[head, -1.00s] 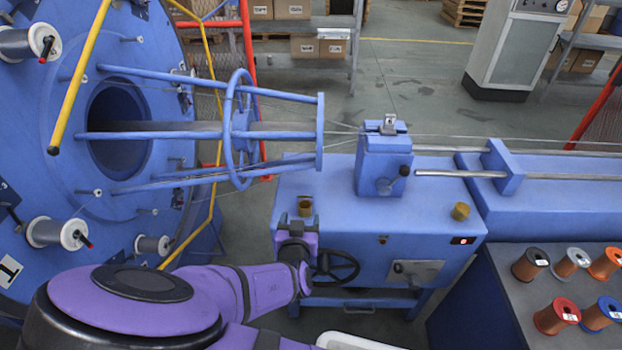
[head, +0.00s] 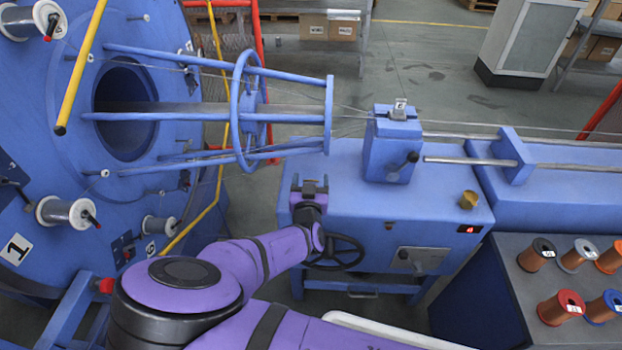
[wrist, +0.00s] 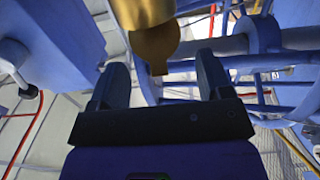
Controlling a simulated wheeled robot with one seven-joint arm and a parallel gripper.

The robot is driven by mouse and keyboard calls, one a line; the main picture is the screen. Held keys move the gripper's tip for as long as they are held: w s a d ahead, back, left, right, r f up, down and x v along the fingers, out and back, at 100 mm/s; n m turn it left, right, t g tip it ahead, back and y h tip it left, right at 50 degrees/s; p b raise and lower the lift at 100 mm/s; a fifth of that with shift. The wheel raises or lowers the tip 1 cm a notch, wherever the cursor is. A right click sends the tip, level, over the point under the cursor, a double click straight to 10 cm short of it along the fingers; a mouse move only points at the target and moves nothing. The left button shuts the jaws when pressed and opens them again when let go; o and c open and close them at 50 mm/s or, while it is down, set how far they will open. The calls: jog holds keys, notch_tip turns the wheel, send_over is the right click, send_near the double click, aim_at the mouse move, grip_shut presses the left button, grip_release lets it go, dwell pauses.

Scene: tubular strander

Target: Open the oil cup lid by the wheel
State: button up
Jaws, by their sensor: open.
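The brass oil cup by the wheel is hidden behind my gripper (head: 311,187) in the head view. In the wrist view a brass cup (wrist: 147,22) shows at the top, cut off by the frame edge, with a small tongue (wrist: 156,56) of brass pointing down between my fingers. My gripper (wrist: 161,68) is open there, its two dark fingers on either side of the tongue, with nothing held. I cannot tell whether they touch the cup. The black handwheel (head: 336,253) is on the cabinet front, just below and right of my gripper.
A second brass cup (head: 468,200) stands at the right of the blue cabinet top (head: 345,185). A blue clamp block (head: 391,150) rises behind. The large blue disc (head: 75,150) and its rod cage (head: 245,115) lie left. Wire spools (head: 537,254) stand at right.

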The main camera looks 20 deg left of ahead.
jog(key=shift+w+a, duration=0.15)
jog(key=shift+w, duration=0.35)
jog(key=c, duration=0.9)
jog(key=shift+w+r+g+h, duration=0.2)
jog(key=shift+w+g, duration=0.1)
jog(key=shift+g, duration=0.25)
jog(key=shift+w+r+g+h, duration=0.15)
jog(key=shift+w+g+h, duration=0.1)
jog(key=shift+g, duration=0.3)
jog(key=shift+w+a+r+g+h, duration=0.1)
jog(key=shift+w+g+h, duration=0.1)
jog(key=shift+g, duration=0.35)
jog(key=shift+w+a+g+h, duration=0.1)
jog(key=shift+w+g, duration=0.1)
jog(key=shift+g, duration=0.35)
jog(key=o, duration=0.9)
